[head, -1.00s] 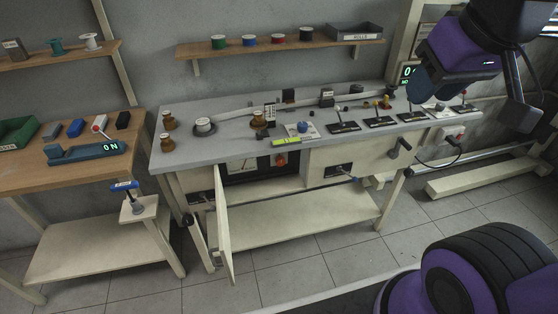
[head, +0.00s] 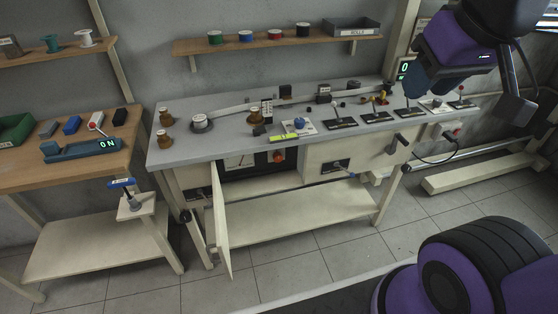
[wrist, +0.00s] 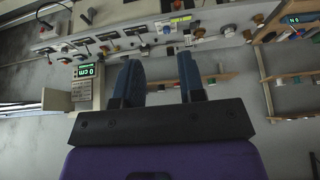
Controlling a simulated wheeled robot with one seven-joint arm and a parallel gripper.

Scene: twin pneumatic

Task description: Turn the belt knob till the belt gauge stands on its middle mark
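A bench (head: 200,146) with many controls fills the middle of the head view. A pale dial gauge (head: 239,162) shows in the dark recess behind an open cabinet door; its needle is too small to read. A red knob (head: 278,155) is beside it. A blue knob (head: 300,123) stands on a white plate on the bench top. I cannot tell from labels which is the belt knob or belt gauge. My gripper (wrist: 160,78) shows two blue fingers in the wrist view, apart and empty, touching nothing; the bench controls are some way beyond.
The cabinet door (head: 222,228) stands open toward me. Several levers line the bench's right half, and a black crank (head: 398,143) sticks out of its front. A side table (head: 70,178) with a switch box is at left. Wall shelves hold spools. The floor before the bench is clear.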

